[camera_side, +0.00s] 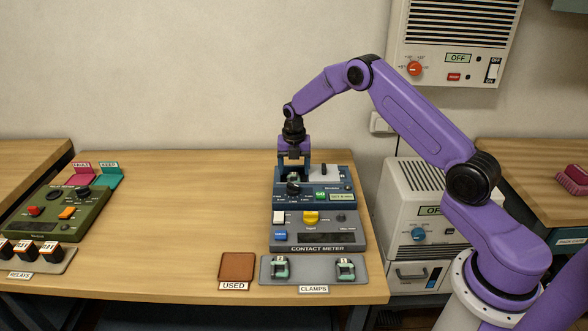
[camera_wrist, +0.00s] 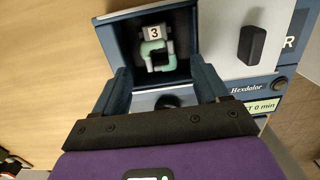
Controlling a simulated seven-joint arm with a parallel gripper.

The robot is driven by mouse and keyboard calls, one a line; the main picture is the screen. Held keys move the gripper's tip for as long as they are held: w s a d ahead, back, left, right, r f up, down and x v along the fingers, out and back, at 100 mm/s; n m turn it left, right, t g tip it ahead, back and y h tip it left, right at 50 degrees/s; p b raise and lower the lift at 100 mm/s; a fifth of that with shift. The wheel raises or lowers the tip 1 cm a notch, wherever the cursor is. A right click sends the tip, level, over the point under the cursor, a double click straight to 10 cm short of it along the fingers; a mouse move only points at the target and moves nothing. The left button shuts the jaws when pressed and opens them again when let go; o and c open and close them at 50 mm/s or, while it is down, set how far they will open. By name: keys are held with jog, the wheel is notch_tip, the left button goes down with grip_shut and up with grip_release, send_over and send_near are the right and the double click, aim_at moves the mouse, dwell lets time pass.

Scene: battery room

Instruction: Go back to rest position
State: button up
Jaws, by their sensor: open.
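A green and grey clamp (camera_wrist: 153,52) with a "3" tag sits in the recess just beyond the fingertips. I cannot tell whether a finger touches the recess walls. In the side view the fingers partly hide this clamp.
Two more clamps (camera_side: 281,268) (camera_side: 345,267) sit on a grey tray in front of the meter. A brown USED pad (camera_side: 237,267) lies to its left. A green relay unit (camera_side: 54,214) stands far left. The table's middle is clear. A black handle (camera_wrist: 252,45) rises beside the recess.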

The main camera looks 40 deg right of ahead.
jog(key=shift+r, duration=0.75)
jog(key=shift+s+a+r, duration=0.1)
jog(key=shift+a, duration=0.1)
jog(key=s+a+r+m, duration=0.3)
jog(key=s+a+r, duration=0.4)
jog(key=s+a, duration=0.2)
jog(key=s+a+r+m, duration=0.4)
jog(key=s+a+r, duration=0.3)
jog(key=s+a, duration=0.25)
jog(key=s+d+r+m, duration=0.1)
jog(key=s+m, duration=0.1)
jog(key=s, duration=0.6)
jog(key=s+d+m, duration=0.1)
jog(key=s+m, duration=0.2)
jog(key=s, duration=0.6)
jog(key=s+d+r+m+y, duration=0.1)
jog(key=s+d+m, duration=0.1)
jog(key=s, duration=0.7)
jog(key=shift+r, duration=0.35)
jog(key=shift+c, duration=0.4)
